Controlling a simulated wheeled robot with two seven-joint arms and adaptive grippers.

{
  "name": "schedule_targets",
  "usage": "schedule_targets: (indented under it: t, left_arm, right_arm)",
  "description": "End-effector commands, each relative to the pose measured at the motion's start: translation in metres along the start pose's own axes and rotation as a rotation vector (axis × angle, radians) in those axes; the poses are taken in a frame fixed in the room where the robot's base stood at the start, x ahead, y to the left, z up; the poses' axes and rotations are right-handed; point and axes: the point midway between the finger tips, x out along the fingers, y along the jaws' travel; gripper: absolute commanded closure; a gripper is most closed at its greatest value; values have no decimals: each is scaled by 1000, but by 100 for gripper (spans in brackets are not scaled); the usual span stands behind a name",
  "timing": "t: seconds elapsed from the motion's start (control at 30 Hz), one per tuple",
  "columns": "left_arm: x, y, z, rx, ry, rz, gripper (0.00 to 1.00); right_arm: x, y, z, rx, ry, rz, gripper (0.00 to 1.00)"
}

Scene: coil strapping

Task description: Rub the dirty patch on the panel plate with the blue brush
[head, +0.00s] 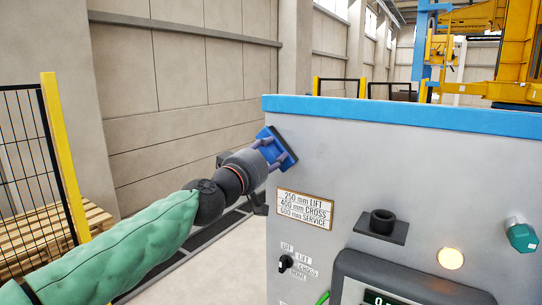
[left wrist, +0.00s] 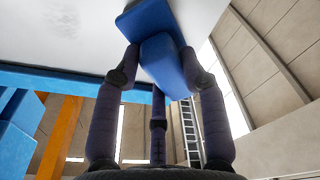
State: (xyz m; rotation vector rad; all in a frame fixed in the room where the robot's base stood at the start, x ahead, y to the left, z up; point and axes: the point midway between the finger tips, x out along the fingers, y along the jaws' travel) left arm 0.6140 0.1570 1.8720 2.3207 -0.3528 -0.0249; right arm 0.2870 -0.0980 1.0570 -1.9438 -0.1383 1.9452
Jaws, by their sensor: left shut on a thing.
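My left gripper (head: 267,153) is shut on the blue brush (head: 279,144), near the upper left edge of the grey panel front (head: 400,180). In the left wrist view the fingers grip the brush's blue handle block (left wrist: 166,68), and its wider blue base (left wrist: 148,18) lies close to the pale panel surface. I cannot tell if it touches. The small lettered plate (head: 304,208) is below and right of the brush; no dirty patch is clear on it. A faint grey smudge (left wrist: 62,16) shows on the panel surface in the left wrist view. My right gripper is out of view.
A black ring on a small shelf (head: 382,222), a lit round lamp (head: 450,258), a green knob (head: 522,236) and a black switch (head: 285,262) stick out from the panel. A yellow-posted mesh fence (head: 64,158) stands left. The panel between brush and ring is clear.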

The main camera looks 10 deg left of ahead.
Motion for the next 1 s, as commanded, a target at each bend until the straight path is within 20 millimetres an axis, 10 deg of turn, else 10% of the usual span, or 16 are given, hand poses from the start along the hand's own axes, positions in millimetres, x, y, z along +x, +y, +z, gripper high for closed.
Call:
schedule_targets:
  t: [1.0]
  left_arm:
    - [-4, 43, 44, -1, -2, 2, 88]
  right_arm:
    - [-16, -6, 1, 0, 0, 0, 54]
